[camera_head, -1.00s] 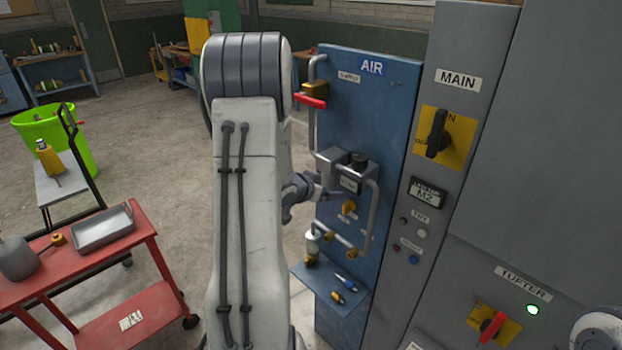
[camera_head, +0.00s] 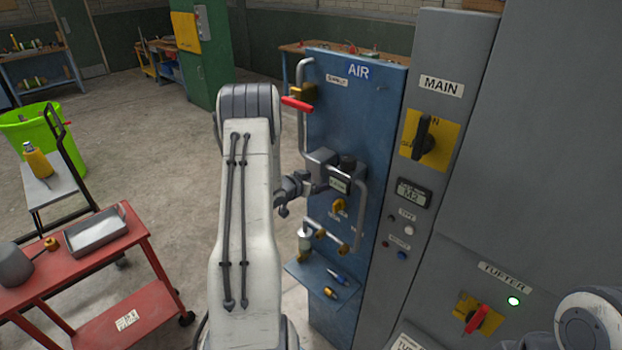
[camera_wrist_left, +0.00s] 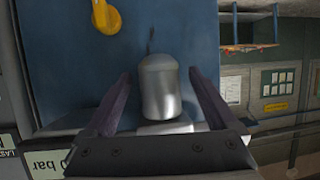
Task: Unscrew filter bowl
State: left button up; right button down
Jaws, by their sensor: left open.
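The blue AIR panel (camera_head: 385,110) carries pipes and a grey filter unit (camera_head: 352,171) with a black knob and small display. In the left wrist view a silver, round-ended metal bowl (camera_wrist_left: 160,88) sits between the two fingers of my left gripper (camera_wrist_left: 160,76). The fingers are open, one on each side of the bowl, and gaps show. In the head view my left gripper (camera_head: 314,184) is at the left of the filter unit, and the bowl is hidden there. My right gripper is not in view; only a piece of my right arm shows at lower right.
A yellow valve (camera_head: 339,205) is just below the unit; a red-handled valve (camera_head: 298,104) is above it. A blue shelf (camera_head: 305,277) with small tools juts out below. The grey MAIN cabinet (camera_head: 432,135) stands at right. A red cart (camera_head: 135,238) is at left.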

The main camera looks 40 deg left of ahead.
pick_arm(q)
jog(key=shift+w+f, duration=0.15)
jog(key=shift+w, duration=0.2)
grip_shut()
jog(key=shift+a+r+m+h+p, duration=0.1)
jog(key=shift+r+m+h+p, duration=0.1)
jog(key=shift+m+h+p, duration=1.2)
jog(key=shift+m+h, duration=0.3)
jog(key=shift+h, duration=0.3)
jog(key=shift+f, duration=0.3)
jog(key=shift+f+b, duration=0.5)
jog(key=shift+b, duration=0.1)
jog(key=shift+f+b, duration=1.85)
jog(key=shift+f, duration=0.6)
